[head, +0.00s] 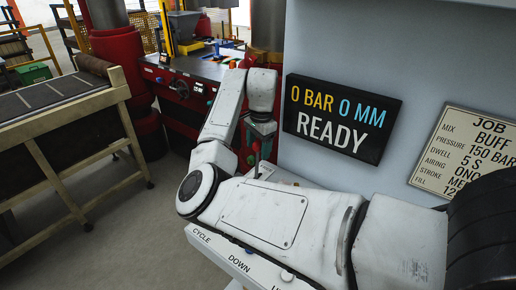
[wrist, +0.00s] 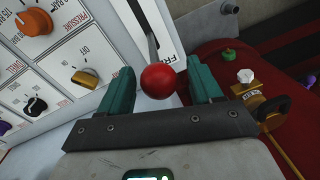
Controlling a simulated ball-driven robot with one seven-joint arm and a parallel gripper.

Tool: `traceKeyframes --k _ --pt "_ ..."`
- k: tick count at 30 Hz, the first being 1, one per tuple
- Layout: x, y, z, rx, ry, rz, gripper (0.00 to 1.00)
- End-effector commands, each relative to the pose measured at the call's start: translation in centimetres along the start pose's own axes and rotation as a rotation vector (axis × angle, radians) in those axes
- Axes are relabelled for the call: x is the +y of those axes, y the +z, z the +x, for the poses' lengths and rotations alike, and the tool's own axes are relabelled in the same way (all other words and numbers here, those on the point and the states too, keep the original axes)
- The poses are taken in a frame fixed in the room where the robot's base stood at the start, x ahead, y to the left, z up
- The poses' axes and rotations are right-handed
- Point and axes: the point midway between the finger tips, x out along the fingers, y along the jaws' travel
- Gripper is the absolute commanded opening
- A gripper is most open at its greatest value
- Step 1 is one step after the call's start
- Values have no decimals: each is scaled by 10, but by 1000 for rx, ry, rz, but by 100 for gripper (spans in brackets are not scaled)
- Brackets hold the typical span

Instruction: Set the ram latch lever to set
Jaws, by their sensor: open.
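A lever with a red ball knob (wrist: 160,81) stands out from a white panel in the wrist view. Its thin metal shaft runs up beside a dark slot, and a partly hidden label next to it begins with "FR". My gripper (wrist: 161,82) is open, with one teal finger on each side of the knob. Gaps show between the knob and both fingers. In the head view my gripper (head: 262,128) is small, at the end of my folded arm, and the lever is too small there to make out surely.
The panel left of the lever carries an orange pressure knob (wrist: 34,22), a yellow on/off knob (wrist: 85,77) and a black knob (wrist: 36,106). A brass valve (wrist: 257,98) is at right. A screen (head: 341,118) reads 0 BAR, 0 MM, READY.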

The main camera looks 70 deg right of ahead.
Motion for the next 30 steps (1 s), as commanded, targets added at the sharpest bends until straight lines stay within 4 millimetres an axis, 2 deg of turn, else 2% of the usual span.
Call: traceKeyframes --k 6,15,30 --pt "0 0 17 0 0 -1 64" --pt "0 0 20 0 -1 0 64" --pt "0 0 19 0 -1 0 18"
